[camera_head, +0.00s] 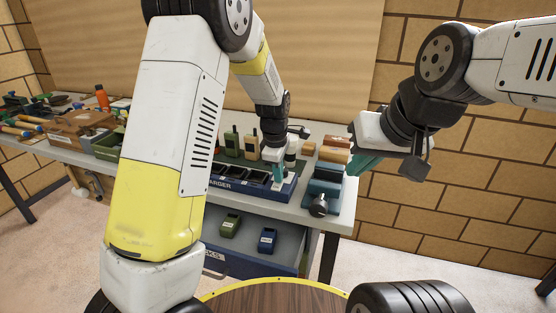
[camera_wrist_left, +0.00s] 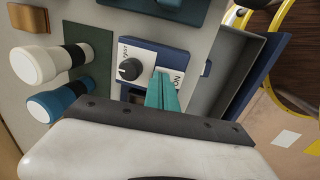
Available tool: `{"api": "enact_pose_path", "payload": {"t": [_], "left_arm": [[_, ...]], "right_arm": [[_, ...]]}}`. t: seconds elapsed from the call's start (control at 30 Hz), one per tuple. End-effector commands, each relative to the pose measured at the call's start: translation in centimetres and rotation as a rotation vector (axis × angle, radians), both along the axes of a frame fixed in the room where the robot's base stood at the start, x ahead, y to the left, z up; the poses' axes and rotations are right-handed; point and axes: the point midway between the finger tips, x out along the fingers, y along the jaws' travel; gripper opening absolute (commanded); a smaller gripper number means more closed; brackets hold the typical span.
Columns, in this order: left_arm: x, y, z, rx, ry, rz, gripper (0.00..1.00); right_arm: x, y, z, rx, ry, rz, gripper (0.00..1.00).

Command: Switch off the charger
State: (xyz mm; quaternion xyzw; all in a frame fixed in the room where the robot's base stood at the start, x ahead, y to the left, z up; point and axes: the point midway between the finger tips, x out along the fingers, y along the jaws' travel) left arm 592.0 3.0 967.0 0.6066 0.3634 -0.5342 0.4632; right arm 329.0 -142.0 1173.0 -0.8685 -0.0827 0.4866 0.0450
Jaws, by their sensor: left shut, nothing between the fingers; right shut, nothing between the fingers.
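The charger (camera_head: 262,191) is a long blue box near the bench's front edge, with dark slots along its top. In the left wrist view its blue end (camera_wrist_left: 183,58) carries a white panel with a black knob (camera_wrist_left: 130,69) marked FAST and an ON label (camera_wrist_left: 174,78). My left gripper (camera_head: 278,177) is shut and empty over the charger's right end. In the left wrist view its teal fingers (camera_wrist_left: 162,84) reach the panel beside the ON label. The switch is not visible; whether the fingertips touch the panel I cannot tell. My right gripper (camera_head: 362,164) is shut and empty, right of the bench.
An open drawer below the charger holds a green pack (camera_head: 230,225) and a blue pack (camera_head: 267,240). Radios (camera_head: 232,142) stand behind the charger. Tool trays fill the bench's left.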

Motion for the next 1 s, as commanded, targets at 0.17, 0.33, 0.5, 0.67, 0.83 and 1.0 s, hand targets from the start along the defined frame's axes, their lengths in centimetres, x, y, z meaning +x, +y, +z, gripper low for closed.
{"api": "enact_pose_path", "payload": {"t": [0.17, 0.33, 0.5, 0.67, 0.83, 1.0], "left_arm": [[0.0, 0.0, -0.1, 0.000, 0.000, 0.000, 0.00], [0.0, 0.0, -0.1, 0.000, 0.001, 0.000, 0.00], [0.5, -0.1, -0.7, 0.022, 0.061, 0.001, 0.00], [0.2, 0.0, -0.6, 0.019, 0.057, 0.001, 0.00], [0.0, 0.1, -0.7, 0.020, 0.058, 0.001, 0.00], [-0.7, 0.3, -0.6, 0.022, 0.060, 0.000, 0.00]], "right_arm": [[0.0, 0.0, 0.0, 0.000, 0.000, 0.000, 0.00], [0.0, 0.0, 0.0, 0.000, 0.000, 0.000, 0.00], [0.0, 0.0, 0.0, 0.000, 0.000, 0.000, 0.00], [0.0, 0.0, 0.0, 0.000, 0.000, 0.000, 0.00], [0.0, 0.0, 0.0, 0.000, 0.000, 0.000, 0.00], [0.0, 0.0, 0.0, 0.000, 0.000, 0.000, 0.00]]}}
